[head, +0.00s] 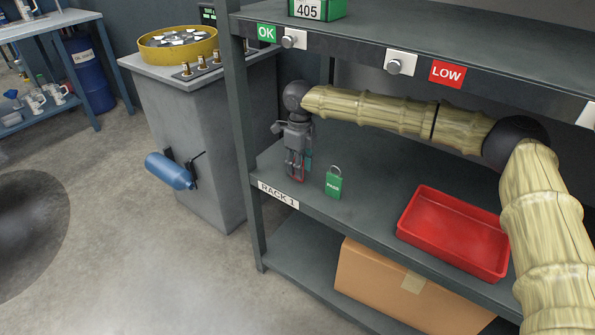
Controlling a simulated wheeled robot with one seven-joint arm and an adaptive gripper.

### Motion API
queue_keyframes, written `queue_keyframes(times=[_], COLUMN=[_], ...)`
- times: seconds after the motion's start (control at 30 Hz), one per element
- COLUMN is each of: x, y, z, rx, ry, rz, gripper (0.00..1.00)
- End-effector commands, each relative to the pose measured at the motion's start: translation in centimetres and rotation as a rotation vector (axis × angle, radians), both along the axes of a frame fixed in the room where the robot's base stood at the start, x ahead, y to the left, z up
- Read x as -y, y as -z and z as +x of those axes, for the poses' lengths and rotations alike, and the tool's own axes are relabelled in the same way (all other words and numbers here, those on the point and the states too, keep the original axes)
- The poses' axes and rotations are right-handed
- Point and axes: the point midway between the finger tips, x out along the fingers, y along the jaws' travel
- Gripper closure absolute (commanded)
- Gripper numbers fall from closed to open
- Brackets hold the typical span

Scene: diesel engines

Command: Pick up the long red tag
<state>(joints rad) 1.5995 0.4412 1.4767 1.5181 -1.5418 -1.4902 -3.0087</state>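My gripper (295,177) points down just above the middle shelf at its left end, near the RACK 1 label. A small piece of red (299,179) shows at and behind the fingertips. It may be the long red tag, but the fingers hide most of it and I cannot tell its length. I cannot tell whether the fingers are closed on it or only around it. A teal piece (308,160) shows just right of the fingers, partly hidden.
A green padlock (333,185) marked PASS stands close to the right of my gripper. A red tray (405,222) lies further right on the same shelf (375,180). A shelf edge (350,52) with OK and LOW signs runs above my arm. A cardboard box (385,285) sits below.

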Motion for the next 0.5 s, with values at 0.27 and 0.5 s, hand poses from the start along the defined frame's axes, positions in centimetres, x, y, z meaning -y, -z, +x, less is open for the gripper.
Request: queue_keyframes(times=[0.27, 0.5], x=[0.0, -0.01], y=[1.73, 1.74], z=[-0.02, -0.03], rx=[-0.001, -0.001], ry=[0.0, 0.0], rz=[0.001, 0.001], gripper=[0.68, 0.92])
